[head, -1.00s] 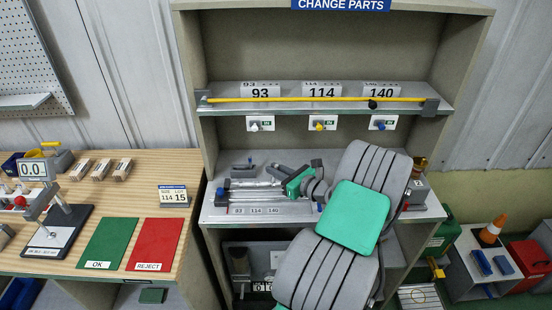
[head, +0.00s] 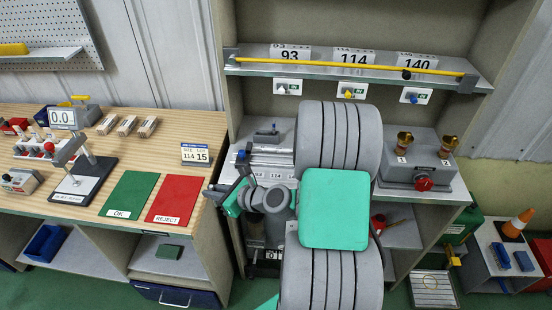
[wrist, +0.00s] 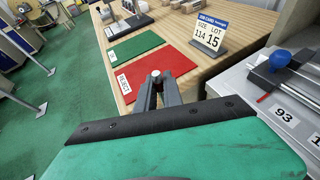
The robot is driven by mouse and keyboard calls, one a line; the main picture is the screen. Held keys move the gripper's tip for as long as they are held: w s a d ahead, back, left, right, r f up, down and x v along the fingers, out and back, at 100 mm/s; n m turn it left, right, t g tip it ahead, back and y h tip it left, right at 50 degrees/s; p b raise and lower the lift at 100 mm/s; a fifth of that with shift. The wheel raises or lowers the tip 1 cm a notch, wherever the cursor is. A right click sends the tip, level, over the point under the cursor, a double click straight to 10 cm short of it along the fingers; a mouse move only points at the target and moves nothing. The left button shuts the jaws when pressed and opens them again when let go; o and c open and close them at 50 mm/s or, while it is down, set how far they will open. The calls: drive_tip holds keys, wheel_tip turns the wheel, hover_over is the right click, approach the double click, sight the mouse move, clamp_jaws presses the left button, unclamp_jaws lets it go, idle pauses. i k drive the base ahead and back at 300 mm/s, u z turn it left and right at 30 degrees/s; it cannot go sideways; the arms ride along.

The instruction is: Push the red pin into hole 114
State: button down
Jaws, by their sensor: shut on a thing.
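My gripper (head: 218,192) is in front of the left end of the cabinet counter. In the wrist view its dark fingers (wrist: 157,92) are closed on a small grey round-ended thing (wrist: 155,74), above the front edge of the wooden bench. I cannot tell what this thing is. I cannot make out a red pin for certain in either view. The counter's number strip shows 93 (wrist: 284,114) and part of 114 (wrist: 314,140) at the right. Hole 114 itself is not clearly visible; my arm covers much of that counter in the head view.
The wooden bench (head: 95,178) holds a green OK mat (head: 133,195), a red REJECT mat (head: 175,199) and a job card reading 114, 15 (head: 196,154). A blue knob (wrist: 279,60) stands on the counter. A grey box (head: 418,172) with a red button is at right.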

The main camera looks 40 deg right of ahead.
sight(271, 164)
drive_tip(key=z, duration=0.55)
drive_tip(key=k, duration=1.25)
drive_tip(key=i, duration=0.5)
drive_tip(key=u, duration=0.75)
drive_tip(key=i, duration=1.1)
drive_tip(key=z, duration=0.4)
